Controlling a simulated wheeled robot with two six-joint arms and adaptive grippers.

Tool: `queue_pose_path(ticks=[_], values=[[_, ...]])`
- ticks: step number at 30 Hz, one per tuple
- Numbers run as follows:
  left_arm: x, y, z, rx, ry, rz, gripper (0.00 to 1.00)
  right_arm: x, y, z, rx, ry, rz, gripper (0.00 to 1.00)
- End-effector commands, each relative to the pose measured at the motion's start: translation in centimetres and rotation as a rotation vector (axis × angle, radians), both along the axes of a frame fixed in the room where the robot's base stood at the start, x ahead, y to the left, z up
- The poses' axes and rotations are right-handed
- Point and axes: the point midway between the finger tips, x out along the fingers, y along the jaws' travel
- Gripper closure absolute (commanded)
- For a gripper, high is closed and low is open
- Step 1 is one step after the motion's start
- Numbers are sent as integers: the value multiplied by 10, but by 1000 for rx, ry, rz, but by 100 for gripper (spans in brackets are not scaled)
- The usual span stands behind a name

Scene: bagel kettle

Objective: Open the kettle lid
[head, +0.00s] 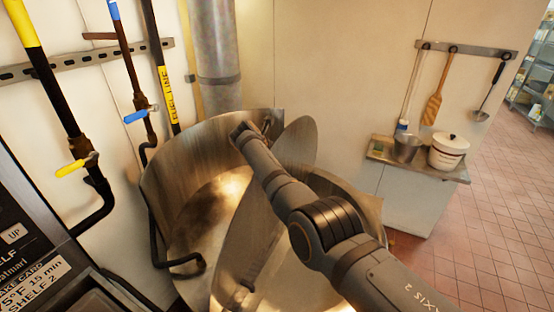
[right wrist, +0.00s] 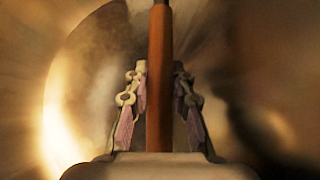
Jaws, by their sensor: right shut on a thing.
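The large metal kettle (head: 185,170) stands in the middle of the head view, its round wall curving behind my arm. A thin round metal lid (head: 297,142) stands steeply tilted behind my right arm, with a broad metal sheet also showing below the arm; the arm hides how they join. In the right wrist view, my right gripper (right wrist: 160,72) is shut on a reddish-brown bar (right wrist: 159,100) that stands upright between its fingers. I take the bar for the lid handle. The gripper's fingertips cannot be made out in the head view. My left gripper is not in view.
Pipes with a yellow valve handle (head: 76,166) and a blue one (head: 136,116) run along the wall at left. A shelf at right holds a metal pot (head: 406,148) and a white crock (head: 448,152). Tiled floor (head: 490,210) lies open at right.

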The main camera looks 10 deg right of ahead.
Motion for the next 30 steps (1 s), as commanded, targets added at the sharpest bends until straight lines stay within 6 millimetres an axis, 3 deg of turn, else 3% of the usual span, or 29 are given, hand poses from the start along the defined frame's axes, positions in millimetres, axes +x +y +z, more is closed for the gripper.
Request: queue_pose_path(ticks=[10, 11, 13, 23, 30], values=[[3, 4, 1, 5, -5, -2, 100, 1, 0, 2, -3, -3, 0, 100], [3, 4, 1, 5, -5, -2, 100, 1, 0, 2, -3, -3, 0, 74], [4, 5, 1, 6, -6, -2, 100, 0, 0, 2, -3, -3, 0, 66], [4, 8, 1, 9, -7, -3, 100, 0, 0, 5, -1, -2, -1, 66], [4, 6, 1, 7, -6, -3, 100, 1, 0, 53, -1, -5, -1, 66]])
